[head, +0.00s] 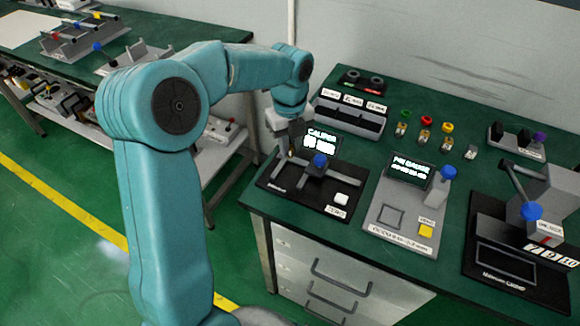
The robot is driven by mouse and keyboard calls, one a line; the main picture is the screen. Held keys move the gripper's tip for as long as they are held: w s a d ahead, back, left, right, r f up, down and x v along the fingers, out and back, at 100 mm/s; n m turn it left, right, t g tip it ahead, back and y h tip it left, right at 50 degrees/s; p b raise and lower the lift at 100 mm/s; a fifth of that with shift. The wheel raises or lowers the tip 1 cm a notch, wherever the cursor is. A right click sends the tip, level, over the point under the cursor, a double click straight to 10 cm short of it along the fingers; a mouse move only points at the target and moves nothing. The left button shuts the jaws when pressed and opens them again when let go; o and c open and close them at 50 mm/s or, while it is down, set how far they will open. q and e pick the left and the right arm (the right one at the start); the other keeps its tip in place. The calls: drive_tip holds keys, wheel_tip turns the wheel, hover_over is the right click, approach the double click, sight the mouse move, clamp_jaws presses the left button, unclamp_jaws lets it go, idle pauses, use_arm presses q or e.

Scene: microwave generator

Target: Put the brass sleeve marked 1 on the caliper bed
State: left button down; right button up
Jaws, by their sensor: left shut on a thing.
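The caliper station is a black plate (283,184) with a lit display (320,141) labelled caliper and a blue ball knob (320,160). My left gripper (291,150) points down at the left end of this station, left of the display. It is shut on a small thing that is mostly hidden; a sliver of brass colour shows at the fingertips. I cannot read a number on it, nor tell whether it touches the caliper bed. The bed is partly hidden by the gripper and the knob's arm. My right gripper is not in view.
Several small brass pieces with coloured tops (425,137) stand behind the pin gauge station (400,215). A black labelled rack (350,115) stands behind the caliper. Another station with a blue knob (531,210) is at the right. Green bench surface is free between them.

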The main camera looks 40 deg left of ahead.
sight(290, 175)
use_arm(q)
wheel_tip(290, 175, down, 8)
drive_tip(key=shift+r, duration=0.1)
idle(0.4)
drive_tip(key=c, duration=1.3)
unclamp_jaws()
